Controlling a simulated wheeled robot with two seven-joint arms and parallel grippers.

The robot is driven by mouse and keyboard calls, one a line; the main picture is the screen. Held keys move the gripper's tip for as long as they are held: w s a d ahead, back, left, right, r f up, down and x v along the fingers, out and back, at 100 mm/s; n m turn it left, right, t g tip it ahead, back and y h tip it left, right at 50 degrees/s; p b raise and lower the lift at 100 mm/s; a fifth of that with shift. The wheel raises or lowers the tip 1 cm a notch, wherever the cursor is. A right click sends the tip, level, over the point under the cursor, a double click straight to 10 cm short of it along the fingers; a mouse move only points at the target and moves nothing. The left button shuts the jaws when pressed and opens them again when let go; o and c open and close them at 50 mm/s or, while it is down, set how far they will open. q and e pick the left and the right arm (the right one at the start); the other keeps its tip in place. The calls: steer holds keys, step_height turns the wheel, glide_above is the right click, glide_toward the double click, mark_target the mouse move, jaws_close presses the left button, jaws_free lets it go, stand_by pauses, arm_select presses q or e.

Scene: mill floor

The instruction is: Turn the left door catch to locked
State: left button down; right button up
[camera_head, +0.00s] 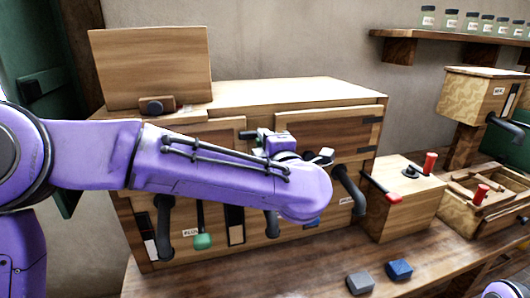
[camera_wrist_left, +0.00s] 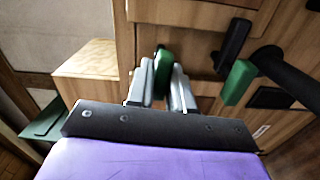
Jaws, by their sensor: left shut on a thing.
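My left gripper (camera_wrist_left: 162,88) is shut on a green handle (camera_wrist_left: 164,66), one finger on each side of it, close in front of the wooden cabinet. I take the handle to be the left door catch; its base is hidden, and I cannot read its setting. In the head view, my purple left arm crosses the cabinet (camera_head: 300,94) and hides much of its front, including the handle. The cabinet's right door (camera_head: 330,130) looks shut. My right gripper is not in view.
A second green knob (camera_wrist_left: 238,82) on a dark lever hangs near my left gripper; it also shows in the head view (camera_head: 203,241). Dark curved pipes (camera_head: 350,190) stick out of the cabinet. A grey block (camera_head: 360,283) and a blue block (camera_head: 399,269) lie on the bench.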

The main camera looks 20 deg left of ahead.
arm_select(q)
steer(key=shift+n+b, duration=0.35)
steer(key=shift+n, duration=0.15)
steer(key=c, duration=1.1)
jaws_free()
steer(key=shift+w, duration=0.1)
steer(key=b+v, duration=0.2)
steer(key=v, duration=0.8)
steer(key=shift+d+b, duration=0.2)
steer(key=shift+b, duration=0.2)
